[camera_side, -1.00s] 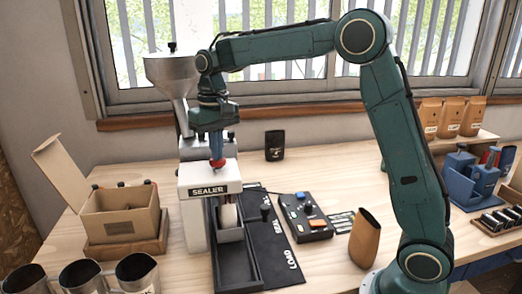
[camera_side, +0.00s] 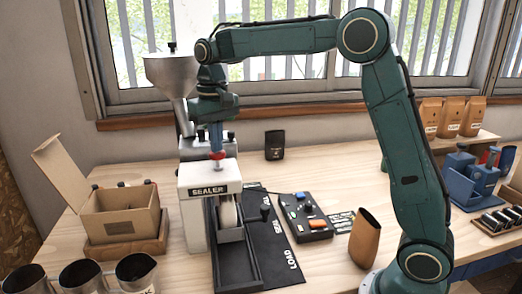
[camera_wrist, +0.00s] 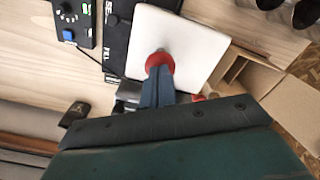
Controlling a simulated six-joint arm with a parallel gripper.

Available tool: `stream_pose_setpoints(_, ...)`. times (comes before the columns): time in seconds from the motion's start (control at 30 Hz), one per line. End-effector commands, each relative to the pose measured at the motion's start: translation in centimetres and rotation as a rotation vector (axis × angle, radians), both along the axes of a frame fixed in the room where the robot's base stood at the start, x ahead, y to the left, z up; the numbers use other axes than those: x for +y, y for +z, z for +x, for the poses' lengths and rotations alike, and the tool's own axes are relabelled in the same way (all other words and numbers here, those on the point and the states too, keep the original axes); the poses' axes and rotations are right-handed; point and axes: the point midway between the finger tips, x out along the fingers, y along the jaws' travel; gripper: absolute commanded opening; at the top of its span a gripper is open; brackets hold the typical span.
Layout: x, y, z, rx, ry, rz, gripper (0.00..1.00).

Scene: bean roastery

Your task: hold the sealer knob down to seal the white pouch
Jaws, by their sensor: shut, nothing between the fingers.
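The white sealer (camera_side: 208,178) stands left of centre, with a red knob (camera_side: 217,156) on its top. My gripper (camera_side: 216,148) is shut and empty, pointing down with its fingertips at the top of the knob. In the wrist view the shut blue fingers (camera_wrist: 158,72) overlap the red knob (camera_wrist: 160,59); a small gap between them cannot be ruled out. The white pouch (camera_side: 229,214) stands upright in the dark carriage (camera_side: 230,235) under the sealer's front, its top partly hidden by the sealer.
A control box (camera_side: 304,216) with coloured buttons and a brown pouch (camera_side: 365,238) stand to the right. A metal hopper (camera_side: 168,75) rises close behind the sealer. An open cardboard box (camera_side: 120,212) and several metal jugs (camera_side: 137,272) are at the left.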

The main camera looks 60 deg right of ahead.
Motion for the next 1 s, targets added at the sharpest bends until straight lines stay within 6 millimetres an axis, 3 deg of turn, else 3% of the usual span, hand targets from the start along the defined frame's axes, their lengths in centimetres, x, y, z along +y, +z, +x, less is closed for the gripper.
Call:
stream_pose_setpoints(0.53,0.0,3.5,0.1,-0.003,0.0,0.0,0.0)
stream_pose_setpoints(1.0,0.0,3.9,0.0,-0.002,0.0,0.0,0.0)
